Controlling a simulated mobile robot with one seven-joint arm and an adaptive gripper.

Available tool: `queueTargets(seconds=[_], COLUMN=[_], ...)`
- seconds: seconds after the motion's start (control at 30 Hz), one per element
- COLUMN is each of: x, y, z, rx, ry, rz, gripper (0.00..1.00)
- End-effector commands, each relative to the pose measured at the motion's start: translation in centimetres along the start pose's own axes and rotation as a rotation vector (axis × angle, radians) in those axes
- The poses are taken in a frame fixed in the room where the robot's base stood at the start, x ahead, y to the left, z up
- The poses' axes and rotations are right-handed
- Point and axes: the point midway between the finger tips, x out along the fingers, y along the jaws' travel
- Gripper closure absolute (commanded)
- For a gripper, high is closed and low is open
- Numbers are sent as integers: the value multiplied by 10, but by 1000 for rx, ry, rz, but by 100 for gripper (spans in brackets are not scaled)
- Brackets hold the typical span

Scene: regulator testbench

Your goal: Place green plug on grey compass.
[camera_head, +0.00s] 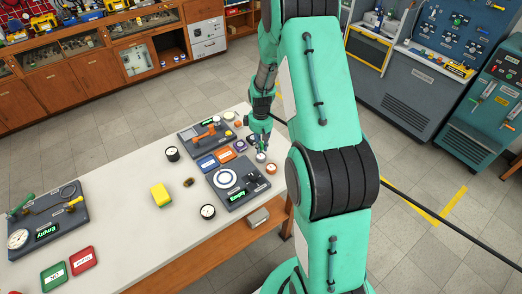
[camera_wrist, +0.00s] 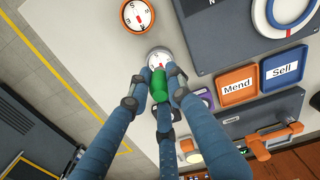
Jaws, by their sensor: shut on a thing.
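My gripper (camera_wrist: 156,80) is shut on the green plug (camera_wrist: 159,88), which sits between its fingertips in the wrist view. The grey compass (camera_wrist: 158,57) has a pale round dial and lies just beyond the plug's far end, partly covered by the plug and fingers. I cannot tell whether the plug touches the compass. In the head view, my gripper (camera_head: 262,148) is low at the table's far right edge, just above the grey compass (camera_head: 261,158). The plug is too small and hidden to make out there.
An orange-rimmed compass (camera_wrist: 137,15) lies close by. Orange "Mend" (camera_wrist: 236,84) and blue "Sell" (camera_wrist: 283,66) trays are beside it. A dark panel with a white ring (camera_head: 225,178) stands near.

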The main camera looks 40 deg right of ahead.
Motion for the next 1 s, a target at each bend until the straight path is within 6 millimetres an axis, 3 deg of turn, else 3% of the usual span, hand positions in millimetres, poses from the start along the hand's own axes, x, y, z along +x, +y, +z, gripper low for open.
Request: queueTargets(seconds=[0.2, 0.73, 0.77, 0.83, 1.0], x=[22, 29, 29, 28, 28], y=[0, 0, 0, 0, 0], z=[0, 0, 0, 0, 0], rx=[0, 0, 0, 0, 0], ry=[-1, 1, 1, 1, 0], rz=[-1, 1, 1, 1, 0], gripper=[100, 100, 75, 62, 62])
